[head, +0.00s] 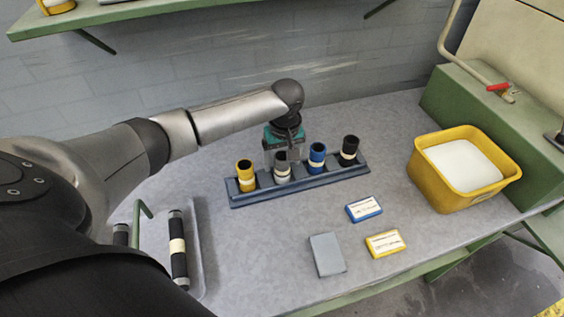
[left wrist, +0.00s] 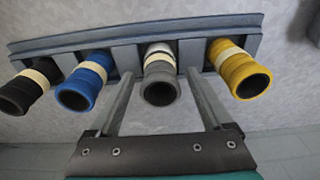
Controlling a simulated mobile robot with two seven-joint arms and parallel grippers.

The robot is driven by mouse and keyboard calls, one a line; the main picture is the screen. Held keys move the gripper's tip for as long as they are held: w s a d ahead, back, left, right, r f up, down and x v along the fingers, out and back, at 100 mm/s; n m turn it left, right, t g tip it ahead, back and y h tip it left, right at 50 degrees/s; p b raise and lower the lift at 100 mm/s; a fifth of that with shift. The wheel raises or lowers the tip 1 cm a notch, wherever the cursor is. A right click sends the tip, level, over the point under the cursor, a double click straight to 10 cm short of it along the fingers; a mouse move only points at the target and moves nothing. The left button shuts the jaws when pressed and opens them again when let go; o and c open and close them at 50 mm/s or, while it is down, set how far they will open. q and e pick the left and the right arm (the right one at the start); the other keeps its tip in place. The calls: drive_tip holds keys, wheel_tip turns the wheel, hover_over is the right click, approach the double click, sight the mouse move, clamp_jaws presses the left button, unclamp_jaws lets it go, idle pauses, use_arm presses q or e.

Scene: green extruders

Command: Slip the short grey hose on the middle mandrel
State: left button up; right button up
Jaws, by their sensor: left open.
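The short grey hose (head: 282,169) with its pale band stands in a blue-grey rack (head: 310,185), between a yellow hose (head: 244,172) and a blue hose (head: 317,156). My left gripper (head: 284,158) is over the rack at the grey hose, pointing down. In the left wrist view its two fingers (left wrist: 160,78) are apart, one on each side of the grey hose (left wrist: 159,84). I cannot tell whether they touch it. I cannot make out the middle mandrel in either view. My right gripper is not in view.
A black hose (head: 349,147) stands at the rack's right end. A yellow bin (head: 428,186) with white contents stands right. A blue box (head: 364,208), yellow box (head: 385,243) and grey block (head: 327,254) lie in front. A tray (head: 197,262) with black, cream-banded rods lies left.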

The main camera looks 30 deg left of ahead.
use_arm(q)
wheel_tip(320, 180, up, 10)
drive_tip(key=p, duration=0.1)
drive_tip(key=shift+s+d+r+p, duration=0.25)
drive_tip(key=shift+s+d+p, duration=0.15)
drive_tip(key=shift+d, duration=0.05)
drive_tip(key=shift+s+d+f, duration=0.1)
